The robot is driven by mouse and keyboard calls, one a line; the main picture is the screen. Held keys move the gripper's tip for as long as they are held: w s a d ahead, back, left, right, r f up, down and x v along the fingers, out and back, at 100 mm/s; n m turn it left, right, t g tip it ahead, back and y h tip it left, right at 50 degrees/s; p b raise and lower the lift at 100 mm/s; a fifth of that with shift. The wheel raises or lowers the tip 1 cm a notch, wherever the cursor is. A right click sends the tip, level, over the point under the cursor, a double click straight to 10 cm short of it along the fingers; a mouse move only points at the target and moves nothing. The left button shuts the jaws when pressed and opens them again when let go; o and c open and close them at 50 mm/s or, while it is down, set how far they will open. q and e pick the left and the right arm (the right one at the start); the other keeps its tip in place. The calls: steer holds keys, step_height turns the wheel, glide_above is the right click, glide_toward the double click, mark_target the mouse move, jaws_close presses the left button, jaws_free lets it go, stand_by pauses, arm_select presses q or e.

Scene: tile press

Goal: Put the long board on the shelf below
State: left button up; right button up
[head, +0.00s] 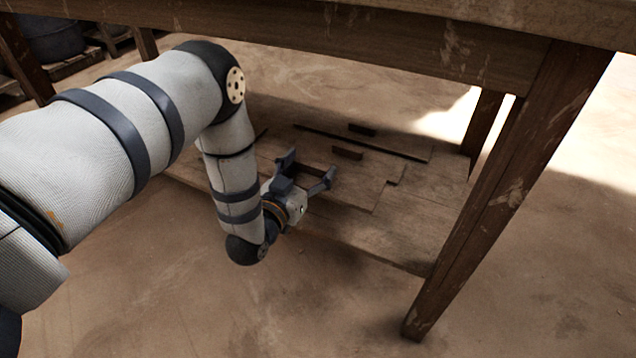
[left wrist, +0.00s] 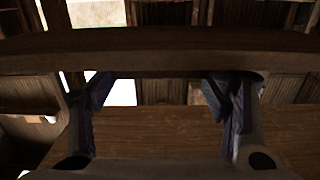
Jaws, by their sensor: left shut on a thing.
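The long board (head: 368,172) lies low under the table, along the wooden shelf (head: 400,237), among other planks of the same brown. Its outline is hard to separate from them. My left gripper (head: 309,168) is down at shelf height with its fingers set wide apart, shut on the board near its left part. The arm hides the board's left end. In the left wrist view both fingers of my left gripper (left wrist: 160,92) show, with a wooden surface beyond and below them. I cannot tell there whether the board rests fully on the shelf. My right gripper is not in view.
The table's thick top edge (head: 440,45) runs above the shelf. A table leg (head: 500,200) stands at right front. Two small dark blocks, one at the back (head: 361,130) and one nearer (head: 347,153), lie on the shelf. The floor in front is clear.

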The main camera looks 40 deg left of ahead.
mark_target(320, 176)
arm_select(q)
steer(key=w+f, duration=0.1)
steer(key=f+b, duration=0.1)
steer(key=w+d+f, duration=0.1)
steer(key=shift+w+f+b, duration=0.3)
steer(key=shift+f+b, duration=0.05)
steer(key=f, duration=0.1)
steer(key=f+b, duration=0.2)
steer(key=shift+w+f, duration=0.25)
steer(key=shift+f, duration=0.1)
steer(key=shift+r, duration=0.25)
steer(key=shift+f, duration=0.15)
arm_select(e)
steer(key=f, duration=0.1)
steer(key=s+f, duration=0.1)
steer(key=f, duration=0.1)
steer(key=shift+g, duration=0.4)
arm_select(q)
steer(key=o, duration=1.4)
steer(key=shift+c, duration=0.2)
